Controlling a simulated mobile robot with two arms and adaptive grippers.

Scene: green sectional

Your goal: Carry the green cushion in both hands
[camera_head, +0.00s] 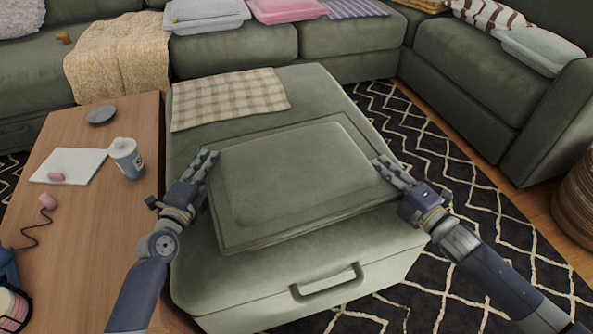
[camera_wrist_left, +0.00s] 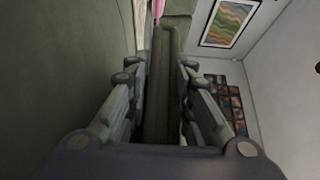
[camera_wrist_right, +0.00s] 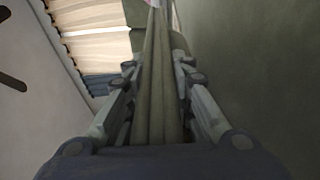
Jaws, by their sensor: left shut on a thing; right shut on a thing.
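The green cushion (camera_head: 295,180) is a flat, square pad with a piped border, seen in the middle of the head view. It is over the large green ottoman (camera_head: 330,262); I cannot tell whether it touches the top. My left gripper (camera_head: 207,163) is shut on its left edge, and my right gripper (camera_head: 388,168) is shut on its right edge. In the left wrist view, the cushion's edge (camera_wrist_left: 163,110) runs between the fingers. In the right wrist view, its edge (camera_wrist_right: 157,100) also lies between the fingers.
A checked cloth (camera_head: 230,98) lies on the ottoman's far end. A wooden table (camera_head: 98,225) on the left holds a white bottle (camera_head: 127,158), a grey dish (camera_head: 102,115) and a white sheet (camera_head: 68,166). A green sectional (camera_head: 340,36) stands behind.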

